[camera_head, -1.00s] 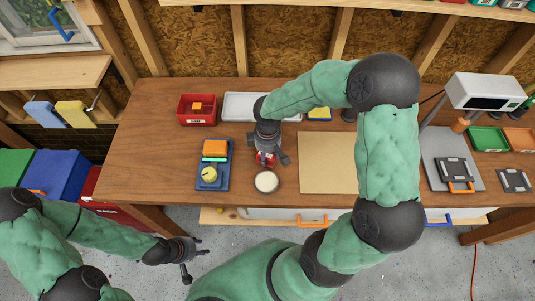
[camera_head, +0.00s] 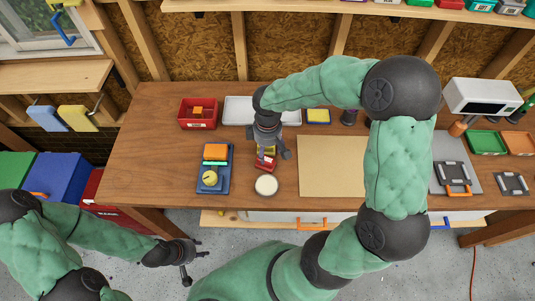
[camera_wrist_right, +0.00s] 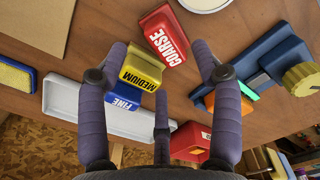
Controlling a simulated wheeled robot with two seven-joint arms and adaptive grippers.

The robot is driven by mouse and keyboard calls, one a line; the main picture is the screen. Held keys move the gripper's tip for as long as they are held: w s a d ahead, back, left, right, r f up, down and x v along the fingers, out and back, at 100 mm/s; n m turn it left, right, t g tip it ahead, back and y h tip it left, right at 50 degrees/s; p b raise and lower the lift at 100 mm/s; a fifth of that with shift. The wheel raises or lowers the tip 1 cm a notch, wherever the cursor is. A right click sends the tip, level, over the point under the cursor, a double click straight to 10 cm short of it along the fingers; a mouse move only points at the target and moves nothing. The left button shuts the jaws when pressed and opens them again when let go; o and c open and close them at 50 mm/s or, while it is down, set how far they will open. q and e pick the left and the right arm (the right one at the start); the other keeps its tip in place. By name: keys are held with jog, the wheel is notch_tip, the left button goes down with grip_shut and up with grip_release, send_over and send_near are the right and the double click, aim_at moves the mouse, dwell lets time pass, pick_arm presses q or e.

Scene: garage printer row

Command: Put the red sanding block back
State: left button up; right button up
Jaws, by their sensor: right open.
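The red sanding block (camera_head: 266,164), marked COARSE, lies on the wooden bench; it also shows in the right wrist view (camera_wrist_right: 165,38). A yellow MEDIUM block (camera_wrist_right: 144,66) is beside it, with a blue FINE block (camera_wrist_right: 122,98) beyond, in one row. My right gripper (camera_head: 270,148) is open above the row; in its wrist view the fingers (camera_wrist_right: 160,62) spread around the yellow block, with the red block between and past the fingertips. I see nothing held. My left gripper (camera_head: 194,260) is open and empty over the floor in front of the bench.
A white tray (camera_head: 235,111) lies behind the blocks. A blue caddy (camera_head: 227,182) with an orange block and yellow knob is on the left, a round white disc (camera_head: 266,186) in front. A red bin (camera_head: 184,113) is at back left. A tan sheet (camera_head: 330,168) lies right.

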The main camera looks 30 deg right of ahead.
aim_at(268, 157)
notch_tip(268, 157, up, 6)
jog(key=p, duration=0.1)
jog(key=shift+r, duration=0.15)
